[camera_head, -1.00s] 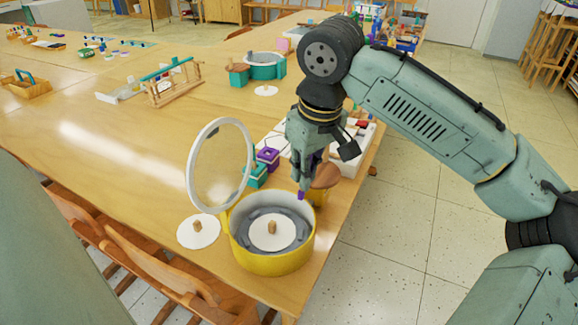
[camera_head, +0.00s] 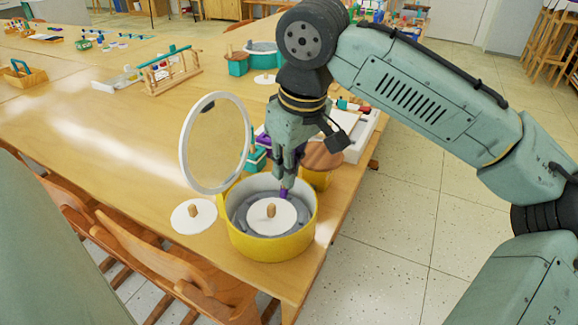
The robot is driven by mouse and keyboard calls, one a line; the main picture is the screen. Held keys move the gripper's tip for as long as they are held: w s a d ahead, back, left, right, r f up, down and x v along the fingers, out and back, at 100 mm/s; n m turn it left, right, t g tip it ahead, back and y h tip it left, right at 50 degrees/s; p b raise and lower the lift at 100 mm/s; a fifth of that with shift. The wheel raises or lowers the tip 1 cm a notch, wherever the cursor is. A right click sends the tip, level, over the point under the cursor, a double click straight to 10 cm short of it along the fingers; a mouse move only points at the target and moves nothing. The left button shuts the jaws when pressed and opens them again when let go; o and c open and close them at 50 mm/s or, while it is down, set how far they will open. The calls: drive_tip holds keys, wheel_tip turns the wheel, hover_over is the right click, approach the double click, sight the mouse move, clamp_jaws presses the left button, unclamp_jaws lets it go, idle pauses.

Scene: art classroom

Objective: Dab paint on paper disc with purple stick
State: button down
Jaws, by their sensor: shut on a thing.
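A white paper disc (camera_head: 262,223) lies inside the yellow round tub (camera_head: 268,248), with a small wooden peg (camera_head: 271,210) at its centre. My gripper (camera_head: 284,178) points down over the tub's back right part. It is shut on a purple stick (camera_head: 284,194), whose lower end shows near the disc's back right edge; I cannot tell whether it touches. The tub's clear round lid (camera_head: 184,160) with a white rim stands raised at its left. A second white disc with a peg (camera_head: 186,222) lies on the table left of the tub.
A yellow pot with a brown top (camera_head: 319,177) stands right behind the tub. Teal (camera_head: 256,160) and purple blocks and a white tray (camera_head: 362,137) are behind my gripper. The wooden table (camera_head: 100,130) is clear to the left; its right edge is close.

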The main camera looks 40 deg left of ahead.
drive_tip(key=shift+d+b+x, duration=0.2)
drive_tip(key=shift+b+x, duration=0.6)
drive_tip(key=shift+x, duration=0.25)
drive_tip(key=shift+d+b+x, duration=0.2)
drive_tip(key=shift+b+x, duration=0.05)
drive_tip(key=shift+x, duration=0.6)
drive_tip(key=shift+d+b+x, duration=0.15)
drive_tip(key=shift+b+x, duration=0.05)
drive_tip(key=shift+x, duration=0.7)
drive_tip(key=shift+s+f, duration=0.15)
drive_tip(key=shift+f, duration=0.5)
drive_tip(key=p+v, duration=0.3)
drive_tip(key=a+p+v, duration=0.1)
drive_tip(key=p+v, duration=0.2)
drive_tip(key=a+p+v, duration=0.1)
drive_tip(key=p+v, duration=0.3)
drive_tip(key=shift+w+r, duration=0.2)
drive_tip(key=shift+w, duration=0.05)
